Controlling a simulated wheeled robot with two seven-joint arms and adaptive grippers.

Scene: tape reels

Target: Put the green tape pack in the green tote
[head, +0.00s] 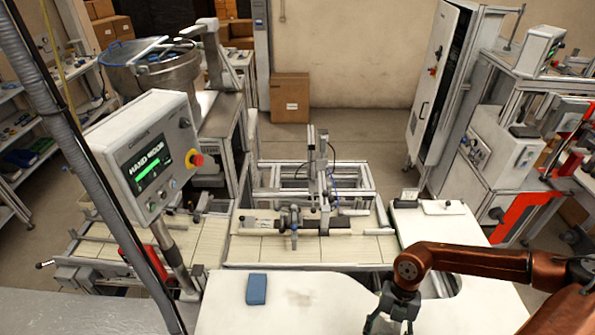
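I see no green tape pack and no green tote that I can make out in the head view. A small blue block-like pack (256,289) lies on the white table (225,310) at the lower middle. My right arm, copper coloured, comes in from the right, and its dark gripper (391,322) is low over the table, to the right of the blue pack and apart from it. The bottom edge of the picture cuts off its fingertips, so its opening is hidden. My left gripper is not in view.
A machine bed (315,250) with a small gantry stands behind the table. A control panel (147,155) on a post stands at the left. A white plate (443,207) lies on the right surface. The tabletop between the blue pack and my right gripper is mostly clear.

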